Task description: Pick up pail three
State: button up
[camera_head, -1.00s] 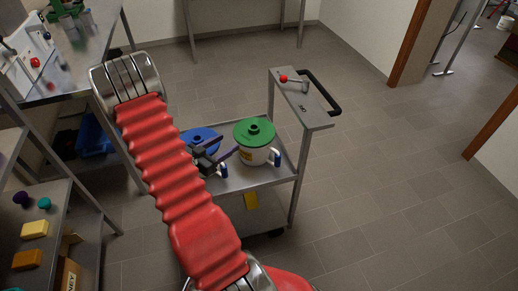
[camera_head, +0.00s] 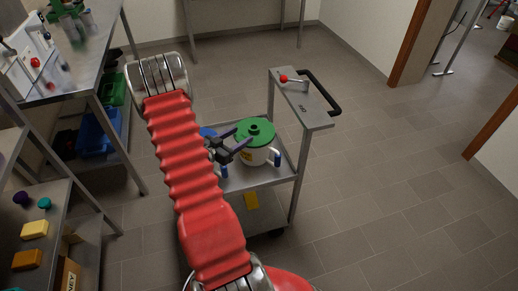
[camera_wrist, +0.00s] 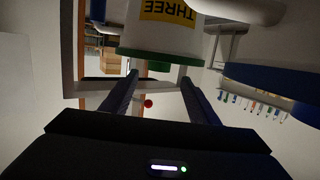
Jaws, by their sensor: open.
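Pail three is a white pail with a green knobbed lid (camera_head: 262,155), standing on the cart; a blue grip shows at its right side. In the wrist view its yellow label (camera_wrist: 170,12) reads THREE, upside down, with the green lid rim below it. My gripper (camera_head: 241,137) is open, at the left side of the green lid. In the wrist view the two fingers (camera_wrist: 160,80) point toward the lid, and the green knob shows between their tips. I cannot tell whether they touch it. A blue-lidded pail (camera_head: 207,132) is mostly hidden behind my arm.
The metal cart (camera_head: 291,166) has a raised shelf (camera_head: 301,108) with a red-knobbed lever and a black handle at the right. A shelf rack (camera_head: 75,225) and a workbench (camera_head: 90,82) stand at the left. Open tiled floor (camera_head: 390,190) lies to the right.

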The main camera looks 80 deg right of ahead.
aim_at(250, 130)
jog(key=shift+s+d+f, duration=0.1)
jog(key=shift+s+d, duration=0.1)
jog(key=shift+d, duration=0.2)
jog(key=shift+x, duration=2.6)
jog(key=shift+f, duration=0.15)
jog(key=shift+c, duration=0.6)
grip_shut()
